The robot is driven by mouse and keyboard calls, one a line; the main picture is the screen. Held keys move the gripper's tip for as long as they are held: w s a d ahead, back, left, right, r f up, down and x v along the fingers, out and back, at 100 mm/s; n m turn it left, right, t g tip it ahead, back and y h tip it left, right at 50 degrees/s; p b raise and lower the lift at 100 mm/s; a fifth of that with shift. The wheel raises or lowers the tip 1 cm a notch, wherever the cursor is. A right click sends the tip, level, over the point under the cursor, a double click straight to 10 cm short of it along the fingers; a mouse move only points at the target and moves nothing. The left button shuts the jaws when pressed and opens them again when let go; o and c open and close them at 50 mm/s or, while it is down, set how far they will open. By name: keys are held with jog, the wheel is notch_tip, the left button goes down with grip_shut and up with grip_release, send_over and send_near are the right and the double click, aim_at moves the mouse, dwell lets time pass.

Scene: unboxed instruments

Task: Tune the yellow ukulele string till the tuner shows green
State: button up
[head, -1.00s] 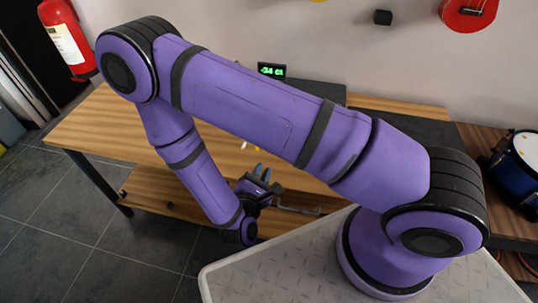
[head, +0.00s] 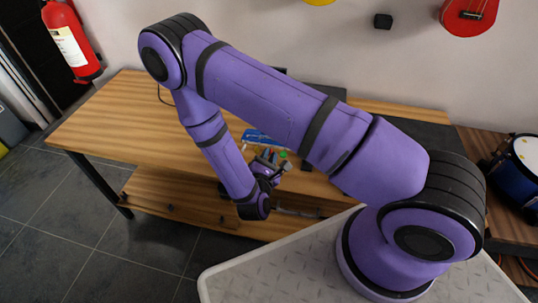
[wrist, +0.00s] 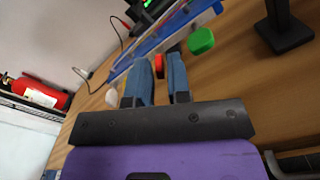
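The blue ukulele headstock (head: 262,137) shows on the table in the head view, partly behind my arm. In the wrist view it runs diagonally at the top (wrist: 168,36), with a green peg (wrist: 201,41), a red peg and a white peg (wrist: 111,97) along it. The yellow string cannot be made out.
A black stand (wrist: 284,30) stands on the table right of the headstock in the wrist view. A cable (wrist: 98,78) lies at left. The wooden table (head: 110,120) is clear on its left. A red fire extinguisher (head: 72,42) hangs at the left.

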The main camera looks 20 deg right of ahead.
jog(key=shift+w+d, duration=0.2)
grip_shut()
jog(key=shift+m, duration=0.3)
jog(key=m, duration=1.1)
dwell(0.6)
